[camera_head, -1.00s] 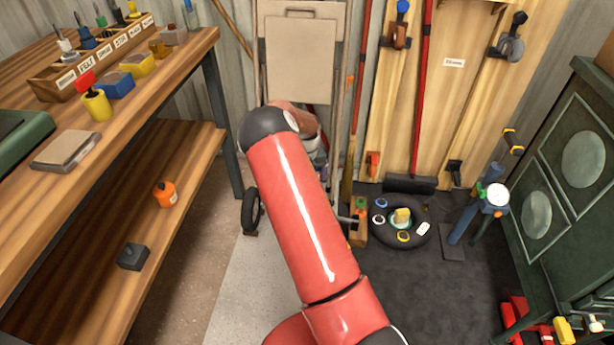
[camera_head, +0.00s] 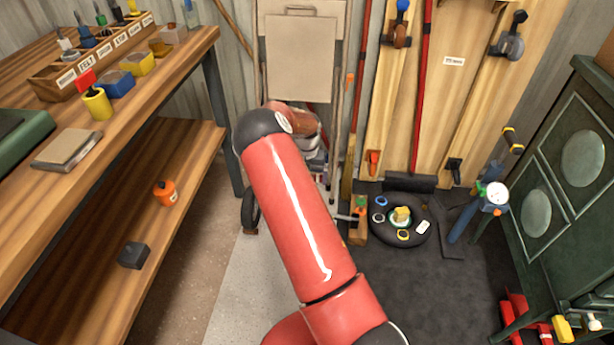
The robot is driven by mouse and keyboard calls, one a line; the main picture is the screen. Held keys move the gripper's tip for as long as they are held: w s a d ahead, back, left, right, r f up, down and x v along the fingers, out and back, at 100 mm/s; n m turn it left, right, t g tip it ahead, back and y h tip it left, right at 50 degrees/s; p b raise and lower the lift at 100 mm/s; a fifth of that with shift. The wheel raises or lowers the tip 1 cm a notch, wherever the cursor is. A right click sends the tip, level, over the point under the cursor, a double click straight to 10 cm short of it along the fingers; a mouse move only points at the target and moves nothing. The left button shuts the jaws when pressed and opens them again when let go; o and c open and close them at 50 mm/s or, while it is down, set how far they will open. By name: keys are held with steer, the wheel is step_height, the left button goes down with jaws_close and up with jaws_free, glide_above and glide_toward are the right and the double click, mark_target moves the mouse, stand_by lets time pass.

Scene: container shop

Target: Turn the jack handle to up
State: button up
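I cannot clearly pick out the jack handle in the head view. A red metal piece (camera_head: 514,318) stands low at the lower right, partly cut off by the frame edge, and I cannot tell whether it belongs to a jack. My red arm reaches up the middle of the view and bends away at its dark elbow. My gripper is hidden behind the arm, so its fingers and anything between them do not show.
A wooden workbench (camera_head: 100,115) with a lower shelf fills the left. A folding chair (camera_head: 300,60) leans on the back wall. A round black tray (camera_head: 385,235) with small parts lies on the dark mat (camera_head: 440,300). A green cabinet (camera_head: 560,190) stands right.

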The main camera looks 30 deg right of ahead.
steer(key=o, duration=0.6)
steer(key=shift+r, duration=0.15)
step_height(320, 180, up, 8)
steer(key=shift+f, duration=0.2)
stand_by(0.3)
